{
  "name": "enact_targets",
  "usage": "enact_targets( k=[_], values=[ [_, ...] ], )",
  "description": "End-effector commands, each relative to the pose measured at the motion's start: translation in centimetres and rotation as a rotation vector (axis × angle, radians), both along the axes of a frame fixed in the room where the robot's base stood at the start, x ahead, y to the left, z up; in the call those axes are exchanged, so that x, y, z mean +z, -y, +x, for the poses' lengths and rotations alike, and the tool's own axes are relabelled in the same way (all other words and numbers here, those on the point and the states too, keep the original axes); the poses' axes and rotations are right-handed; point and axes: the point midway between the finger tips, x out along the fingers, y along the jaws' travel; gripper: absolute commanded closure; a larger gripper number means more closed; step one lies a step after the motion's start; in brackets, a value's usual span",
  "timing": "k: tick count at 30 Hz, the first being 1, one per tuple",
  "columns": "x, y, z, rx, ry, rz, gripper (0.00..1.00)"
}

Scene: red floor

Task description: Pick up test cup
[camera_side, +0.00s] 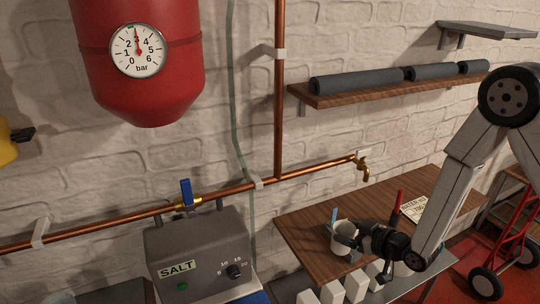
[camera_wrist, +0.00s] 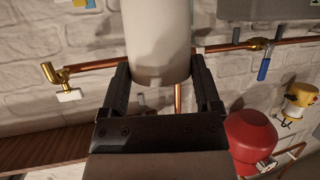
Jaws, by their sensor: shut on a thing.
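The test cup, a plain white cylinder, shows in the wrist view (camera_wrist: 158,45) between the two dark fingers of my gripper (camera_wrist: 160,85). Its upper end runs out of that picture. In the side view the white cup (camera_side: 345,227) is at the end of my gripper (camera_side: 348,240), over the wooden table. My gripper is shut on the cup, with a finger on each side. The fingers hide part of the cup in the side view. I cannot tell whether its base touches the table.
The wooden table (camera_side: 302,232) also bears a sheet with print (camera_side: 414,208) and a red upright thing (camera_side: 397,203). A blue thing (camera_side: 334,216) shows by the cup. White blocks (camera_side: 355,284) stand in front. A brass tap (camera_side: 362,168) juts from the wall above.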

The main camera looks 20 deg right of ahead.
Motion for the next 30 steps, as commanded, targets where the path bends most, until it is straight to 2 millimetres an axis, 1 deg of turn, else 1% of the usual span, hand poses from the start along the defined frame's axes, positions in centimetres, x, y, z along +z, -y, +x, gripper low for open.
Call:
enact_targets(
  k=[1,6,12,18,30],
  values=[
    [0.4,0.1,-0.8,-0.001,0.000,0.000,0.75],
    [1.5,0.4,-3.1,-0.001,0.000,0.000,0.75],
    [2.2,0.6,-5.0,-0.001,0.000,0.001,0.75],
    [2.6,0.7,-5.8,-0.001,0.001,0.000,0.75],
    [2.7,0.7,-5.9,-0.001,0.001,0.000,0.75]
  ],
)
